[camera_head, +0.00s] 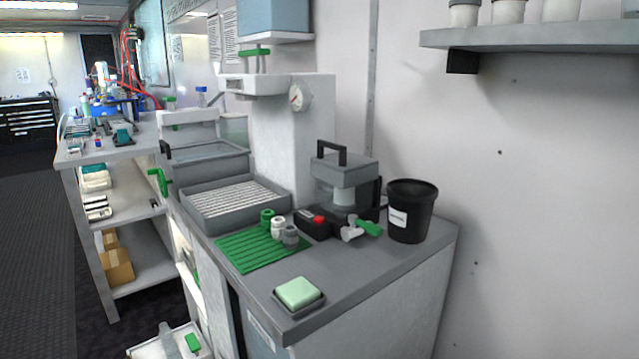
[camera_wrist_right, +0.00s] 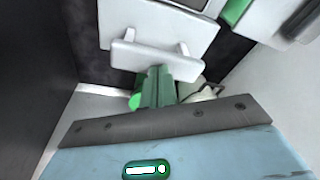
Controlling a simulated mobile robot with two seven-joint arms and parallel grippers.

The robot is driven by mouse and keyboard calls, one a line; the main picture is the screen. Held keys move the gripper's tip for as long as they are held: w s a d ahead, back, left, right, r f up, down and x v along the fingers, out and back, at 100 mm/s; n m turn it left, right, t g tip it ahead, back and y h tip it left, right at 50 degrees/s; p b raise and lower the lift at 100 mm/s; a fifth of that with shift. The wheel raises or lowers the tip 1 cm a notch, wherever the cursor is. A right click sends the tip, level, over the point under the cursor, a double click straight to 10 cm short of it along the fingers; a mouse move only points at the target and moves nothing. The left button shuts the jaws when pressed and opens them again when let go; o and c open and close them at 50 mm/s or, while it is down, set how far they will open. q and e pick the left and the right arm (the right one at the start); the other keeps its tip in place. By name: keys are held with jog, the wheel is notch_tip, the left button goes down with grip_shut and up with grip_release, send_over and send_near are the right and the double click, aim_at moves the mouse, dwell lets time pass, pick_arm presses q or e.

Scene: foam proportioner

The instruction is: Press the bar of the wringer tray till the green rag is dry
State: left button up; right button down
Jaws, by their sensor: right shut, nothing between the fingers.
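In the right wrist view a white bar (camera_wrist_right: 152,57) stands on two short posts in front of a white plate. My right gripper (camera_wrist_right: 158,86) shows there as green finger parts held together, with nothing between them, just below the bar; I cannot tell whether they touch it. In the head view a white tray (camera_head: 150,348) at the bottom left holds a grey-blue strip and a small green piece (camera_head: 193,343). I cannot tell whether this piece is the rag. A pale green pad (camera_head: 298,292) lies in a small grey dish on the counter. My left gripper is in neither view.
The grey counter (camera_head: 350,275) carries a ribbed tray (camera_head: 235,203), a green mat (camera_head: 255,252), a grey-topped device (camera_head: 345,172) and a black bucket (camera_head: 412,210). Its front right is clear. A shelf bench (camera_head: 130,155) stands to the left, with dark floor in front.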

jog(key=shift+f+b, duration=0.55)
jog(key=shift+f, duration=0.15)
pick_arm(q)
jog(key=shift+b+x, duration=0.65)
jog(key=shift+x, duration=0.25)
pick_arm(e)
jog(key=shift+f, duration=0.75)
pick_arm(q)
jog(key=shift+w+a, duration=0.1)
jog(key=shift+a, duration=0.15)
